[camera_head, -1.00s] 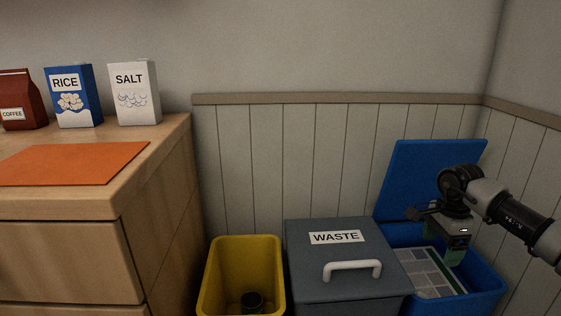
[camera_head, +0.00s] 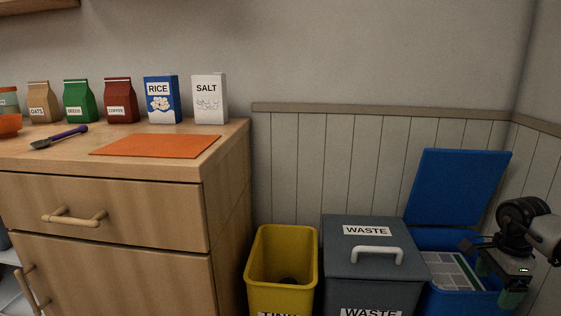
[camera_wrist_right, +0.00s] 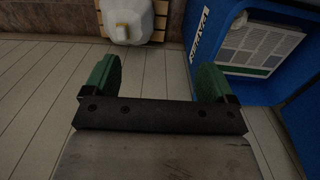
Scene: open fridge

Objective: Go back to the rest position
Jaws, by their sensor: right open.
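My right gripper (camera_head: 497,284) is at the right edge of the head view, in front of the open blue bin (camera_head: 458,188). In the right wrist view its two green fingers (camera_wrist_right: 155,80) stand wide apart with nothing between them. The blue bin also shows in the right wrist view (camera_wrist_right: 222,22), at upper right, with a printed paper (camera_wrist_right: 262,48) inside. My left gripper is not in view.
A grey waste bin (camera_head: 350,260) with a white handle and a yellow bin (camera_head: 252,280) stand left of the blue bin. A wooden counter (camera_head: 225,150) holds several food packages, a spoon (camera_head: 60,138) and an orange mat (camera_head: 158,146). Panelled walls close off the right corner.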

